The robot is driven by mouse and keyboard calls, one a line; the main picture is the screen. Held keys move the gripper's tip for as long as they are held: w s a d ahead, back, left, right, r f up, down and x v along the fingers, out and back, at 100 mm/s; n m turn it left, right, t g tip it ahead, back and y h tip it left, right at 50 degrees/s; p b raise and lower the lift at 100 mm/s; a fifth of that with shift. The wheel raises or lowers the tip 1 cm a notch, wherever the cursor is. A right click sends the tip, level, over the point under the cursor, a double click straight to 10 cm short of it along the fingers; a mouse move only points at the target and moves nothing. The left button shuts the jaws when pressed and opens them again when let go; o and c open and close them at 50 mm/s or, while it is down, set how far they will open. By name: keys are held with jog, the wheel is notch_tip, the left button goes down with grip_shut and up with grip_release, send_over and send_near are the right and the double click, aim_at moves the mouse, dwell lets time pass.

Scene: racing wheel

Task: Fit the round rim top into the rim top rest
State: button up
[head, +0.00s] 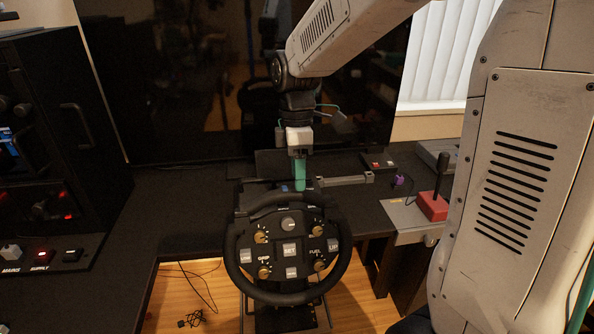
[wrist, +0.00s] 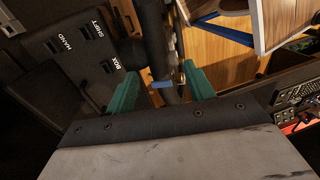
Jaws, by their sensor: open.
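The racing wheel (head: 290,249) stands upright in the middle of the head view, with a round black rim (head: 234,245) around a panel of knobs and labels. Its upper arc (head: 268,201) lies just below my gripper (head: 300,188). In the wrist view my gripper (wrist: 161,86) has its two green fingers apart. A dark rounded bar (wrist: 155,40) with a blue mark (wrist: 162,85) passes between them; I cannot tell whether either finger touches it. I cannot clearly make out a separate rim top or its rest.
A dark desk (head: 190,208) lies behind the wheel, with a large black screen (head: 190,80) beyond. A grey bar (head: 345,181) lies right of my gripper. A red joystick box (head: 432,206) stands at the right, and black control units (head: 50,140) fill the left.

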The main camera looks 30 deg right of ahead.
jog(key=shift+w+f, duration=0.15)
jog(key=shift+f, duration=0.2)
jog(key=f, duration=0.2)
jog(key=s+f, duration=0.1)
jog(key=f, duration=0.4)
jog(key=shift+s+a+f, duration=0.1)
jog(key=shift+s+a, duration=0.1)
jog(key=shift+a, duration=0.05)
jog(key=c, duration=1.1)
jog(key=shift+c, duration=0.2)
jog(key=shift+w+d+r, duration=0.1)
jog(key=shift+w+r, duration=0.2)
jog(key=shift+r, duration=0.45)
jog(key=shift+w+d+r, duration=0.1)
jog(key=shift+w+r, duration=0.2)
jog(key=shift+r, duration=0.45)
jog(key=shift+w+d+r, duration=0.1)
jog(key=shift+w+r, duration=0.2)
jog(key=shift+r, duration=0.45)
jog(key=shift+r, duration=0.1)
